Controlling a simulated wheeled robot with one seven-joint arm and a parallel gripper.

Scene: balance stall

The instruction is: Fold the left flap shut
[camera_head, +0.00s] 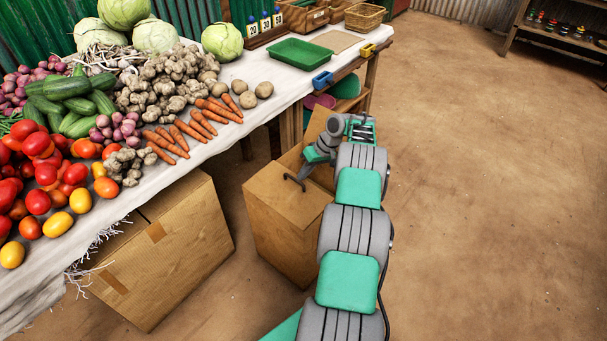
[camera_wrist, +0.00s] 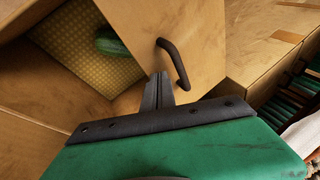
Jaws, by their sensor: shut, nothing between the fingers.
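The open carton (camera_head: 283,240) stands on the floor beside the table. Its left flap (camera_head: 277,200), with a dark bar handle (camera_head: 293,183), lies over or slants across the left part of the top; its exact tilt is hard to tell. My gripper (camera_head: 306,172) is shut and empty, close to the handle on its right side. In the wrist view the handle (camera_wrist: 174,62) stands just right of my fingertips (camera_wrist: 157,78); contact is unclear. The flap (camera_wrist: 205,25) leaves an opening that shows a green vegetable (camera_wrist: 115,42) on a yellow patterned surface.
A table (camera_head: 302,80) with a white cloth and piled vegetables runs along the left and back. A closed carton (camera_head: 180,255) stands under it, left of the open one. A pink tub (camera_head: 320,101) sits beneath the table end. Open dirt floor lies right.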

